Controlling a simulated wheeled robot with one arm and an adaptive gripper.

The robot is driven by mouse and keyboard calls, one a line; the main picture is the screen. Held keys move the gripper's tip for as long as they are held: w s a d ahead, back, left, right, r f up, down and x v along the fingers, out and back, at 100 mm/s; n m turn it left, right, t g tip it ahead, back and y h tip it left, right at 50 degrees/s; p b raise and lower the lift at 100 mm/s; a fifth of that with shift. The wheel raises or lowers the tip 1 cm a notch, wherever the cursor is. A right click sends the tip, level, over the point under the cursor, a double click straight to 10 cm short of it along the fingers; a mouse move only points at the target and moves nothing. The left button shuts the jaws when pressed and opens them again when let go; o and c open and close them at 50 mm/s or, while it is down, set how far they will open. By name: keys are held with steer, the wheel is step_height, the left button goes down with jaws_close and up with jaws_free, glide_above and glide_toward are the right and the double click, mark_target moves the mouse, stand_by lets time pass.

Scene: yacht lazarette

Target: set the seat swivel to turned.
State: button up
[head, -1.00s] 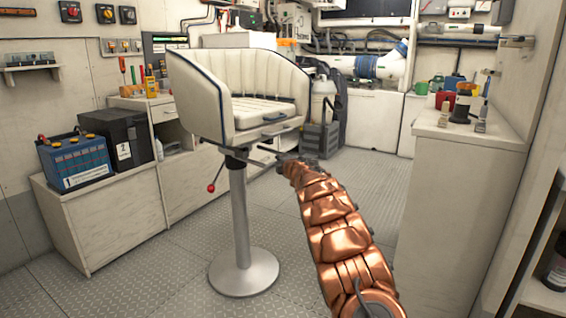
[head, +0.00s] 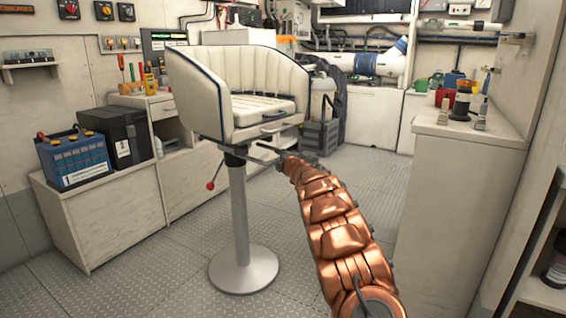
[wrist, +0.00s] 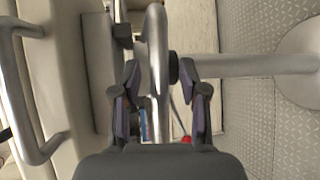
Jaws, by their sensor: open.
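The white padded seat (head: 265,105) with dark blue piping stands on a grey metal pedestal (head: 239,215), its open front facing right. A lever with a red knob (head: 210,186) hangs under its left side; the knob also shows small in the wrist view (wrist: 186,139). My gripper (head: 281,156) is at the seat's underside, at its front right. In the wrist view my gripper (wrist: 159,72) is open, with a rounded metal bar (wrist: 155,45) between its fingers. I cannot tell whether a finger touches the bar. A curved handle (wrist: 35,95) is at the left.
A bench (head: 95,205) with a blue battery (head: 75,158) and a black box (head: 122,140) stands left of the seat. A white counter (head: 465,135) with bottles stands at the right. The plated floor between is clear.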

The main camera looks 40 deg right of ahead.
steer(key=v, duration=1.2)
stand_by(0.6)
stand_by(0.5)
